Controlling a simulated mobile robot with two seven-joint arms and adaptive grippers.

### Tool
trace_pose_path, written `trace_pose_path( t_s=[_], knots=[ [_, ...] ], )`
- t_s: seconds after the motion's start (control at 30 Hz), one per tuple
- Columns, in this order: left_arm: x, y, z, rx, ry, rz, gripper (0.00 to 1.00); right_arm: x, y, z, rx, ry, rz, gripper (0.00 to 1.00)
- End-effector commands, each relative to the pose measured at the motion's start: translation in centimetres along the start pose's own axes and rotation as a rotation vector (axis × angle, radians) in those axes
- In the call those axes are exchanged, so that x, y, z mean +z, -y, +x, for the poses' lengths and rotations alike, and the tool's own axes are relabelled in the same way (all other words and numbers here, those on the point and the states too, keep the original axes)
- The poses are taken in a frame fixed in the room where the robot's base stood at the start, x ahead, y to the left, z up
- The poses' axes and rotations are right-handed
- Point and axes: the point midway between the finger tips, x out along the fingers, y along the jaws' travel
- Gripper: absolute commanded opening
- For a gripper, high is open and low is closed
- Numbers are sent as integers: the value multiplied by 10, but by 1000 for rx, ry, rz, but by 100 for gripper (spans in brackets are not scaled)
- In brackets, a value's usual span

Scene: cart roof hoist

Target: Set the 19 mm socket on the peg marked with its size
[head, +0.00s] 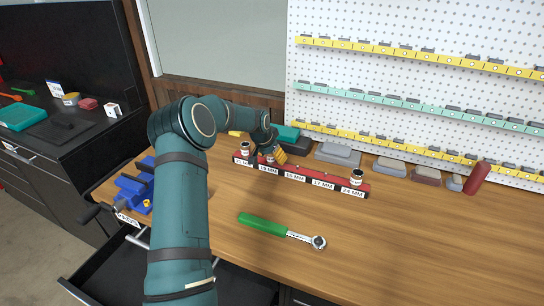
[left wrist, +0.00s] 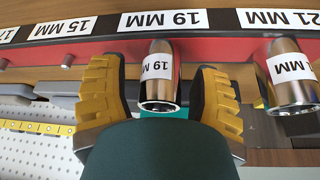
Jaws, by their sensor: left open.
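The 19 mm socket (left wrist: 160,78) is a chrome cylinder with a white "19" label. It stands at the 19 MM label (left wrist: 163,20) of the red rail (head: 310,181); its foot on the peg is hidden. My left gripper (left wrist: 160,95) is open, with one yellow-and-black finger on each side of the socket and small gaps showing. In the head view the left gripper (head: 271,155) is at the rail's left part and partly hides the socket. My right gripper is in neither view.
The 21 mm socket (left wrist: 290,75) stands close beside one finger. Another socket (head: 357,177) stands at the rail's right end. Bare pegs lie between. A green-handled ratchet (head: 265,224) lies in front; a blue vise (head: 135,188) is at left. The right bench is clear.

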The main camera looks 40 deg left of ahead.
Motion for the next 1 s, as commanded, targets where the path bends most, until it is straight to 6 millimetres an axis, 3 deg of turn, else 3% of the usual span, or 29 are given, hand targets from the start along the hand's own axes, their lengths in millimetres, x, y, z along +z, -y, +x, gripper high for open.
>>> trace_pose_path(
  t_s=[0.6,1.0],
  knots=[
    [0,1,-105,-2,-2,0,63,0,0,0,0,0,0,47],
    [0,0,-118,0,0,0,63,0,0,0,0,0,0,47]
  ],
)
